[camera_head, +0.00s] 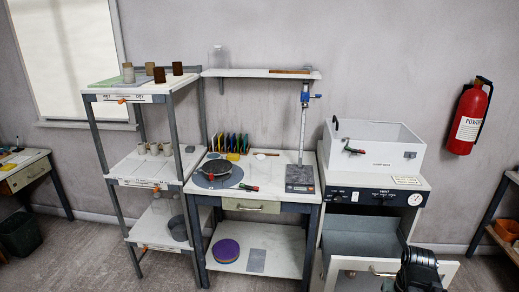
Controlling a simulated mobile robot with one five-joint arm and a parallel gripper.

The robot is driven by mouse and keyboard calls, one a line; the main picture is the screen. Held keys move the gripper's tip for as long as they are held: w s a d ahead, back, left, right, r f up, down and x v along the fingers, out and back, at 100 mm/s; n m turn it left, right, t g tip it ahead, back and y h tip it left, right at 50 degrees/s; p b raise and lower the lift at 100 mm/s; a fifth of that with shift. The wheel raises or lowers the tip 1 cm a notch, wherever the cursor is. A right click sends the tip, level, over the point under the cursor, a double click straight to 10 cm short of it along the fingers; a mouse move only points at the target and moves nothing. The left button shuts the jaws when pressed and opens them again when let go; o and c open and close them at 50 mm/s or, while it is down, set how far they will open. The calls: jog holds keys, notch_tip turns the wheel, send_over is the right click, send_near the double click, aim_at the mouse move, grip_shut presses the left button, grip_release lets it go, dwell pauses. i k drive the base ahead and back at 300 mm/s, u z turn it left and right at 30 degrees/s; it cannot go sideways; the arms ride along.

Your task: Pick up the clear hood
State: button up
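A clear, see-through hood (218,58) seems to stand upright on the left part of the narrow wall shelf (255,73). It is faint against the grey wall, and its outline is hard to make out. The dark end of my arm with my gripper (415,268) shows at the bottom right, in front of the open drawer of the white cabinet. It is far from the hood, lower and to the right. Its fingers cannot be made out, so I cannot tell whether it is open or shut.
A brown flat piece (290,71) lies on the wall shelf's right part. A blue-clamped stand (303,120) rises near that end. A rack with brown cups (159,75) stands left. The workbench (270,170) holds a grey disc. A white box (395,160) tops the cabinet.

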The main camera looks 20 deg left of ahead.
aim_at(261, 165)
jog(key=u, duration=2.4)
jog(key=i, duration=1.5)
jog(key=z, duration=0.9)
jog(key=i, duration=1)
jog(key=u, duration=0.1)
